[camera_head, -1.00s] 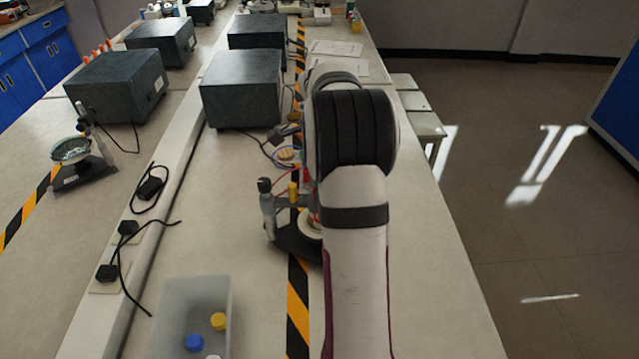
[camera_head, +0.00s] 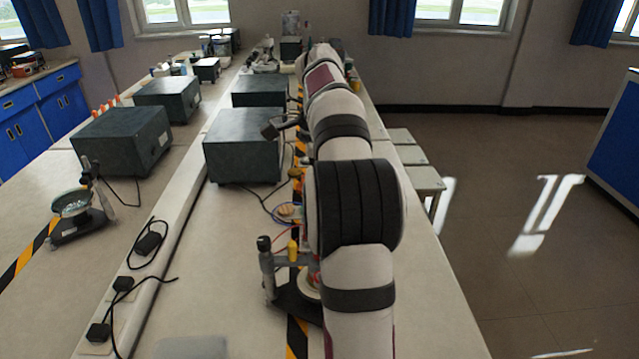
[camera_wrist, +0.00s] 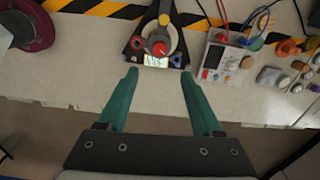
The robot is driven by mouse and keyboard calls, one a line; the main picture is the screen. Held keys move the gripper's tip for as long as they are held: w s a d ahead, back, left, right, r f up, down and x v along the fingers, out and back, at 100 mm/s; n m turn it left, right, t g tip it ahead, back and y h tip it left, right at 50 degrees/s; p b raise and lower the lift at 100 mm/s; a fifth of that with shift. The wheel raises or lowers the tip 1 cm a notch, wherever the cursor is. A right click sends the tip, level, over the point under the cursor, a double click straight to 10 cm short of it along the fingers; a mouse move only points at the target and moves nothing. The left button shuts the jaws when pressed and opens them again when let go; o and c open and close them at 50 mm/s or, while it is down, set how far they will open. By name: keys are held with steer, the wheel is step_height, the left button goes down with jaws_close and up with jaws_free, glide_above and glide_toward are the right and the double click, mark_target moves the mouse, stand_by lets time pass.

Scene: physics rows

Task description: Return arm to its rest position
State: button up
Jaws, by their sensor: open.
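My gripper (camera_wrist: 158,75) shows in the wrist view with its two green fingers spread apart and nothing between them. It is above the front edge of the bench (camera_wrist: 75,95). Beyond the fingertips stands a dark triangular-based instrument (camera_wrist: 158,45) with a red knob; the fingers appear apart from it. In the head view my arm reaches forward along the right side of the bench, and the gripper's fingertips cannot be made out there.
Grey boxes (camera_head: 243,145) stand left of my arm. A stand instrument (camera_head: 267,262) is close beside it. A meter with wires (camera_wrist: 225,58) and several small knobs lie right in the wrist view. The floor (camera_head: 480,260) right of the bench is open.

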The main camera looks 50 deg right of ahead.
step_height(320, 180, up, 3)
stand_by(0.4)
steer(key=s+a+f+n, duration=0.1)
steer(key=s+a+n, duration=0.3)
steer(key=a, duration=0.5)
steer(key=s+a+f+n+y, duration=0.1)
steer(key=s+a+n, duration=0.1)
steer(key=a+n, duration=0.45)
steer(key=s+a+f+n, duration=0.2)
steer(key=a+n, duration=0.1)
steer(key=a, duration=0.7)
steer(key=s+a+f+n, duration=0.7)
steer(key=s+a+f, duration=0.1)
steer(key=s, duration=0.4)
steer(key=shift+s+a+y, duration=0.2)
steer(key=shift+s+y, duration=0.05)
steer(key=shift+y, duration=0.15)
steer(key=shift+f, duration=0.1)
steer(key=shift+c, duration=0.2)
